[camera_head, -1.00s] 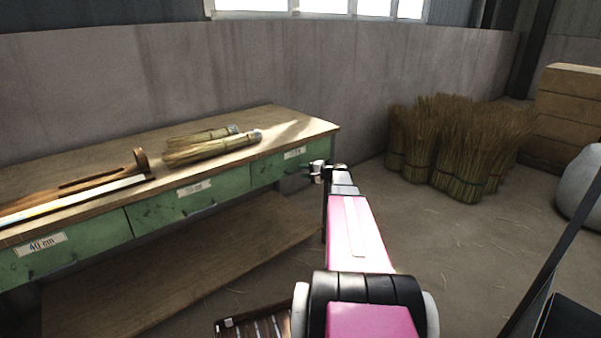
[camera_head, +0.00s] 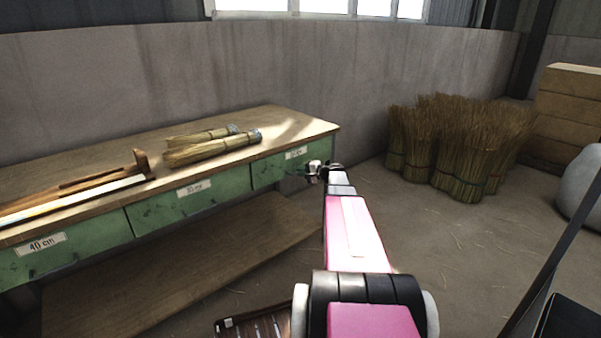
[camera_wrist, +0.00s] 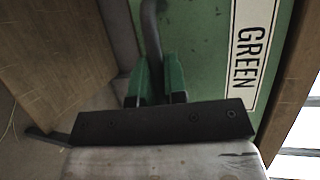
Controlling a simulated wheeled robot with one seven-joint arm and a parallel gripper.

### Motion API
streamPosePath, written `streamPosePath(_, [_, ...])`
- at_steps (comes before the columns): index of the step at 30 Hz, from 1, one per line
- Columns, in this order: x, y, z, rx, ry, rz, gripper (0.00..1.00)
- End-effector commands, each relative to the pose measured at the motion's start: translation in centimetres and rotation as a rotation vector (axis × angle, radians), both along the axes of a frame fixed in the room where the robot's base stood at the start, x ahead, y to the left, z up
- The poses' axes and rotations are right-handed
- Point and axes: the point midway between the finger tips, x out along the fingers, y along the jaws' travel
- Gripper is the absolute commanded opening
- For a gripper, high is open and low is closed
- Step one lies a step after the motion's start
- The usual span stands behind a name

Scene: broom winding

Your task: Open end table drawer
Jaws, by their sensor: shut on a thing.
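The end table drawer (camera_head: 268,171) is the green front at the right end of the workbench in the head view, with a white label (camera_head: 296,153). In the wrist view, its green face (camera_wrist: 200,55) fills the upper middle, with a label reading "GREEN" (camera_wrist: 246,55). A dark bar handle (camera_wrist: 152,30) runs down between the two green fingers. My gripper (camera_head: 312,171) is at this drawer front; in the wrist view its fingers (camera_wrist: 156,82) are shut on the handle. The drawer looks flush or nearly so; I cannot tell exactly.
The workbench (camera_head: 90,157) carries straw bundles (camera_head: 212,148) and long wooden handles (camera_head: 75,190). A lower shelf (camera_head: 190,265) lies beneath. Straw sheaves (camera_head: 455,145) stand on the floor at right, near stacked wooden boxes (camera_head: 568,115). Floor beside the bench's right end is clear.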

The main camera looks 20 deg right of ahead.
Motion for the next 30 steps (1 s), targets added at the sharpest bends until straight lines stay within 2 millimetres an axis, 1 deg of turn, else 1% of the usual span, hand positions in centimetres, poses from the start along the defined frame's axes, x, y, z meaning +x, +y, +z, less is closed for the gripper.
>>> streamPosePath(5, [-3.2, -0.9, 0.1, 0.0, 0.001, -0.001, 0.0])
streamPosePath(8, [-5.8, -1.9, 0.1, -0.001, 0.001, -0.002, 0.0])
streamPosePath(15, [-13.4, -4.6, 0.1, 0.0, 0.002, -0.003, 0.0])
streamPosePath(21, [-19.2, -6.8, 0.1, 0.0, 0.002, -0.004, 0.0])
streamPosePath(24, [-21.6, -7.7, 0.1, 0.0, 0.001, -0.003, 0.0])
streamPosePath(27, [-23.5, -8.4, 0.0, 0.0, 0.001, -0.002, 0.0])
streamPosePath(30, [-24.9, -8.9, 0.0, 0.0, 0.001, -0.001, 0.0])
